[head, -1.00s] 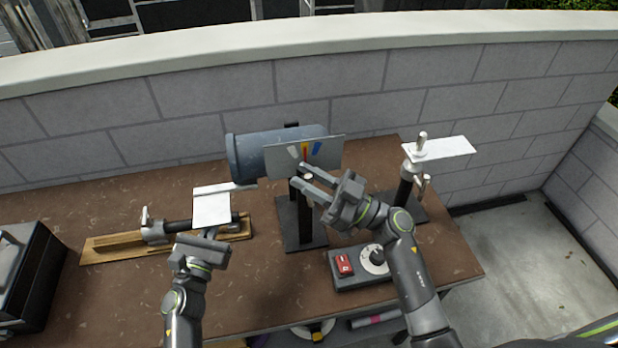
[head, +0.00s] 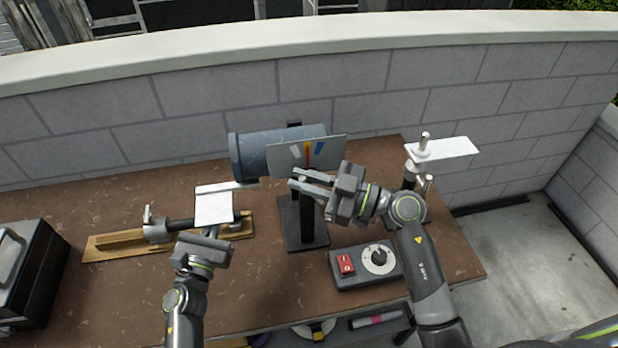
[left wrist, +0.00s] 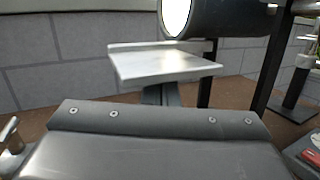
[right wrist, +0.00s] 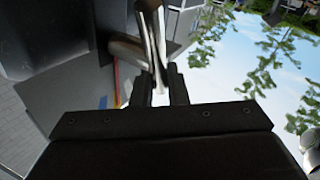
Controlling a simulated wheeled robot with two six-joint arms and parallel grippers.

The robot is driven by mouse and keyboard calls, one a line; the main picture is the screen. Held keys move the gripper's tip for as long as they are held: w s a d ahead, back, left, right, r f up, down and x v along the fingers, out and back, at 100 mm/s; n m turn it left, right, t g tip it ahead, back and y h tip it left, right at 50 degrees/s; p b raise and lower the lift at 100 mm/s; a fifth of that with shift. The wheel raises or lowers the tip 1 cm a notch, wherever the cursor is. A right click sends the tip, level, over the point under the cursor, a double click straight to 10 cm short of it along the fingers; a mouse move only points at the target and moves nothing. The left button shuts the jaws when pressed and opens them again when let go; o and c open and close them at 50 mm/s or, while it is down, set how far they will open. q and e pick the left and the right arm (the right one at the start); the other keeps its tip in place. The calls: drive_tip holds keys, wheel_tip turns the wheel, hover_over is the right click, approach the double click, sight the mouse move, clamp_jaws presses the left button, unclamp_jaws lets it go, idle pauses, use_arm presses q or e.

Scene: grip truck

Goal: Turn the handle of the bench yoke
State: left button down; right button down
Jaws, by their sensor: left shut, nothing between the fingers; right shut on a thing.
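The bench yoke (head: 307,215) is a black upright on a flat base, carrying a blue-grey cylinder (head: 268,154) and a grey plate with coloured marks (head: 292,155). My right gripper (head: 297,179) is at the front of the upright, just below the plate, its fingers pointing left. In the right wrist view it is shut on a pale metal piece, seemingly the handle (right wrist: 152,40); the fingers hide much of it. My left gripper (left wrist: 161,95) is shut and empty, in front of and below a white plate (head: 214,206), which hides its fingertips in the head view.
A control box (head: 365,267) with a red switch and dial stands right of the yoke base. A post with a white plate (head: 443,149) stands at the bench's right end. A wooden board (head: 112,246) with a clamp lies left. A block wall runs behind.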

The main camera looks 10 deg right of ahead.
drive_tip(key=shift+a+f+n+g+h, duration=0.4)
drive_tip(key=shift+n+g+h, duration=0.25)
drive_tip(key=shift+h, duration=0.8)
drive_tip(key=shift+a+f+n+g+h, duration=0.35)
drive_tip(key=shift+n+h, duration=0.4)
drive_tip(key=shift+h, duration=0.75)
drive_tip(key=shift+a+f+n+g+h, duration=0.25)
drive_tip(key=shift+f+n+g+h, duration=0.3)
drive_tip(key=shift+h, duration=0.9)
drive_tip(key=shift+n, duration=0.25)
drive_tip(key=c, duration=1.4)
unclamp_jaws()
drive_tip(key=shift+c, duration=0.2)
drive_tip(key=shift+r, duration=0.1)
drive_tip(key=shift+d, duration=0.1)
drive_tip(key=v, duration=1.1)
drive_tip(key=shift+s+r, duration=0.25)
drive_tip(key=shift+r, duration=0.05)
